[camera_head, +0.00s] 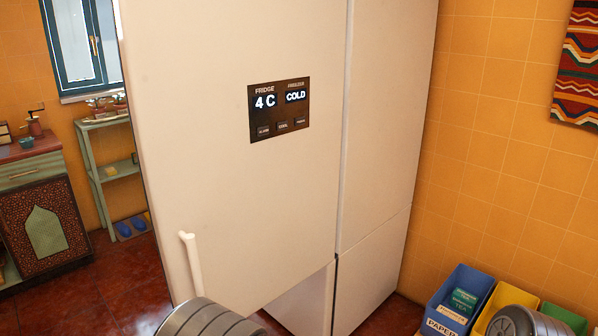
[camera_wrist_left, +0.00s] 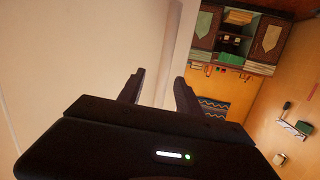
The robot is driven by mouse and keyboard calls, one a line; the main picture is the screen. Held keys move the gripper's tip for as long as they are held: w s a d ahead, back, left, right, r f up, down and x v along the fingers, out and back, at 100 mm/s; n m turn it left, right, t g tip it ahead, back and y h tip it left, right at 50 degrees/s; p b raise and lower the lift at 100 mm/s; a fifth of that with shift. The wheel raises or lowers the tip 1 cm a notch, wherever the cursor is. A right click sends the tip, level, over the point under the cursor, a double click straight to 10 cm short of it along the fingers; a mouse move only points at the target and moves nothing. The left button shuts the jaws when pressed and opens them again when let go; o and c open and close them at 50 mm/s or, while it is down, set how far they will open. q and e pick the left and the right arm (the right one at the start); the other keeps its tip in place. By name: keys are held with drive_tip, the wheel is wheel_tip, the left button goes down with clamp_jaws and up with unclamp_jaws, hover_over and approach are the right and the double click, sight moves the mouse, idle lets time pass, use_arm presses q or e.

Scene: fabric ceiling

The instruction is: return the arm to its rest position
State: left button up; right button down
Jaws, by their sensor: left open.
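My left gripper (camera_wrist_left: 157,84) is open in the left wrist view, with its two dark fingers apart. A pale panel with a vertical edge (camera_wrist_left: 172,50) lies beyond the fingers; I cannot tell whether they touch it. In the head view only a grey rounded part of my left arm (camera_head: 208,320) shows at the bottom, near the handle (camera_head: 192,264) of the cream fridge (camera_head: 240,200). The left gripper itself is hidden there. A grey part of my right arm (camera_head: 522,321) shows at the bottom right; the right gripper is out of view.
The fridge fills the middle and has a dark display (camera_head: 279,109). Blue (camera_head: 447,290) and yellow (camera_head: 497,297) bins stand at the lower right by the tiled wall.

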use_arm(q)
drive_tip(key=s+d+f+m+g+h+p, duration=0.15)
drive_tip(key=s+f+g+h, duration=0.35)
drive_tip(key=f, duration=0.6)
drive_tip(key=s+d+f+m+g+h, duration=0.2)
drive_tip(key=s+f+h, duration=0.1)
drive_tip(key=s+f, duration=0.55)
drive_tip(key=s+d+f+g+h, duration=0.2)
drive_tip(key=s+d+h, duration=0.1)
drive_tip(key=s, duration=0.4)
drive_tip(key=s+d+f+m+g+h+p, duration=0.1)
drive_tip(key=s+d+f+g+h, duration=0.1)
drive_tip(key=s+d, duration=0.4)
drive_tip(key=s+f+g, duration=0.1)
drive_tip(key=s, duration=0.1)
drive_tip(key=shift+s+d+g+h, duration=0.25)
drive_tip(key=shift+s+g+h, duration=0.05)
drive_tip(key=shift+h, duration=0.1)
drive_tip(key=shift+c, duration=0.4)
